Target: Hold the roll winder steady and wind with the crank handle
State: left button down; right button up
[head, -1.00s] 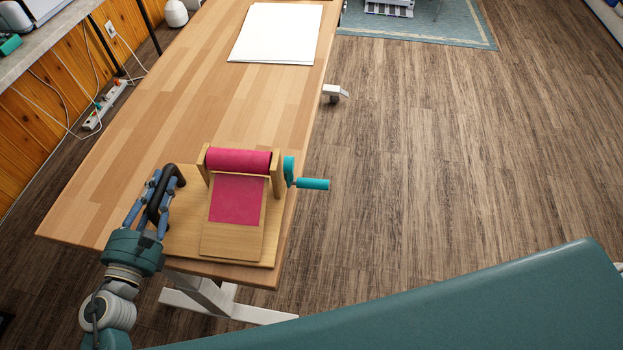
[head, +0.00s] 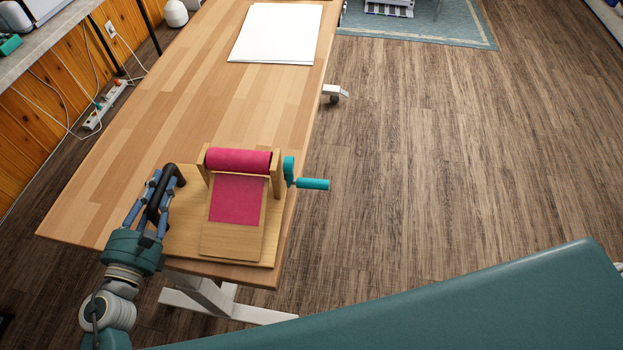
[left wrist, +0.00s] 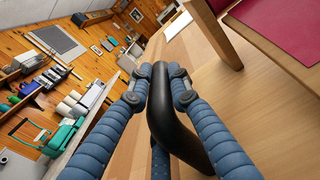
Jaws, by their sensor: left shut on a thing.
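The roll winder (head: 188,240) is a wooden base with two uprights at the near end of the table. A magenta vinyl roll (head: 238,159) lies between the uprights, and a magenta sheet (head: 237,199) hangs from it over a sloped board. The teal crank handle (head: 312,184) sticks out on the right side, with nothing touching it. My left gripper (head: 162,185) is shut on the black grip handle (head: 179,171) at the winder's left. The left wrist view shows the fingers on both sides of the black handle (left wrist: 166,115). My right gripper is not in view.
The wooden table (head: 150,120) is bare beyond the winder up to a stack of white sheets (head: 277,33). Open floor (head: 430,150) lies to the right. A large teal surface crosses the lower right. A power strip (head: 104,105) and cables lie left of the table.

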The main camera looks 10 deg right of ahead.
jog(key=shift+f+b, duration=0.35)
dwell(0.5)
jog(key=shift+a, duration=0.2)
